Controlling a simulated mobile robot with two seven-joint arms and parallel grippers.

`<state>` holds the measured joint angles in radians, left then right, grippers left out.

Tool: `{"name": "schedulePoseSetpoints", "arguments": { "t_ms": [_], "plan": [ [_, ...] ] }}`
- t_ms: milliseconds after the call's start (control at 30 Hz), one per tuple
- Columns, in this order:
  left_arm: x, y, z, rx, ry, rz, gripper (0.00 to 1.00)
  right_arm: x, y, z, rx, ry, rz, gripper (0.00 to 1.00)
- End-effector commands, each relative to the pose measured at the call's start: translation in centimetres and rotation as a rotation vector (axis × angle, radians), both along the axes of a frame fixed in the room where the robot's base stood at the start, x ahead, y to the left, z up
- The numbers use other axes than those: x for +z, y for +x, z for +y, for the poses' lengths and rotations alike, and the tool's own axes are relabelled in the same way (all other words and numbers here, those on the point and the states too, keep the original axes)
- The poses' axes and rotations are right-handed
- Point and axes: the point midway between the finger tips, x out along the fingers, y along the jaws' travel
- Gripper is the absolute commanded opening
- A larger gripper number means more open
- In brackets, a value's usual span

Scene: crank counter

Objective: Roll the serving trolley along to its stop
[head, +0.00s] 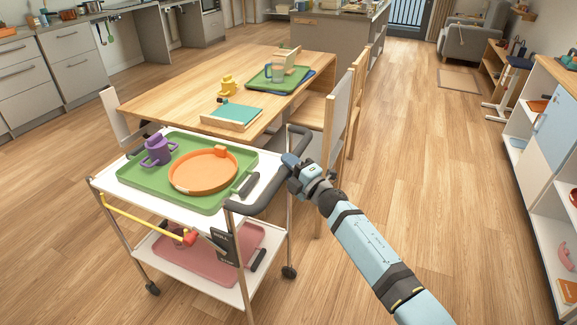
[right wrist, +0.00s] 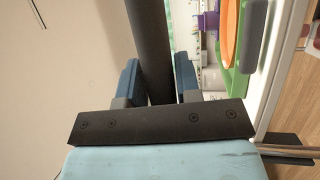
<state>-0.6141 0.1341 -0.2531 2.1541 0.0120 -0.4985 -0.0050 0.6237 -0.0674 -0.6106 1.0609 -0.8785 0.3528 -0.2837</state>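The serving trolley (head: 100,183) stands on the wood floor at the near corner of the dining table. It has a white upper and lower shelf, metal legs and dark castors. Its dark push handle (head: 262,202) is at the right end. My right gripper (head: 296,165) is at this handle. In the right wrist view the dark handle bar (right wrist: 152,45) runs between the two blue fingers of my right gripper (right wrist: 158,80), which appear closed against its sides. My left gripper is not in view. I cannot make out the trolley's stop.
A green tray (head: 210,203) with a purple cup (head: 158,150) and an orange round dish (head: 203,172) rides on top; a pink tray (head: 200,262) is below. The wooden table (head: 165,100) and chairs (head: 338,120) stand close behind. Open floor (head: 430,160) lies right, before white shelves (head: 535,160).

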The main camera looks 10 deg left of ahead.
Motion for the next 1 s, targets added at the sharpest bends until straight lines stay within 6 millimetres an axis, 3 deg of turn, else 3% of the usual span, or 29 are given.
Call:
{"name": "schedulePoseSetpoints", "arguments": {
  "t_ms": [33, 100, 467, 1000],
  "plan": [
    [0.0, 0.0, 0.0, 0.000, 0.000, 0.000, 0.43, 0.0, 0.0, 0.0, 0.000, 0.000, 0.000, 0.44],
    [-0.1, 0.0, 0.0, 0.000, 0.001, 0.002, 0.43, 0.0, 0.0, 0.0, 0.000, 0.000, 0.000, 0.53],
    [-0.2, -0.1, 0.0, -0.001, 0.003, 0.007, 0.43, -0.2, -0.4, -0.7, -0.001, -0.001, 0.001, 0.53],
    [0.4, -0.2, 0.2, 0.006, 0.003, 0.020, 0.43, -2.1, -7.2, -9.0, -0.001, -0.001, 0.001, 0.53]
  ]
}}
